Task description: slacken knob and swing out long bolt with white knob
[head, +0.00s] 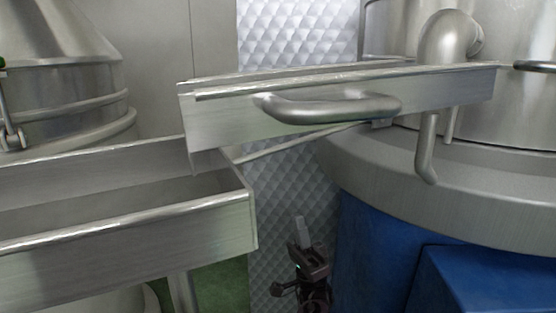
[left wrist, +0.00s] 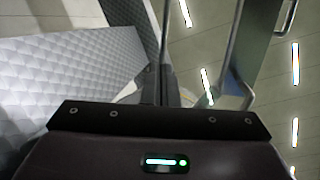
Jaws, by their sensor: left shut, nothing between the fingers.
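No long bolt with a white knob can be made out in either view. At the left edge of the head view, a metal bolt-like fitting (head: 10,137) hangs on the steel vessel (head: 65,85), with a bit of green above it; the frame edge cuts it off. My left gripper (head: 302,230) is low in the middle of the head view, pointing up, in front of the quilted metal wall. In the left wrist view its fingers (left wrist: 168,85) are together, with nothing between them. My right gripper is in neither view.
A steel trough (head: 250,220) is at left, and a steel chute (head: 225,118) with a looped handle (head: 330,108) crosses above my left gripper. A large steel vessel with a bent pipe (head: 425,150) and a blue base (head: 375,250) stands at right.

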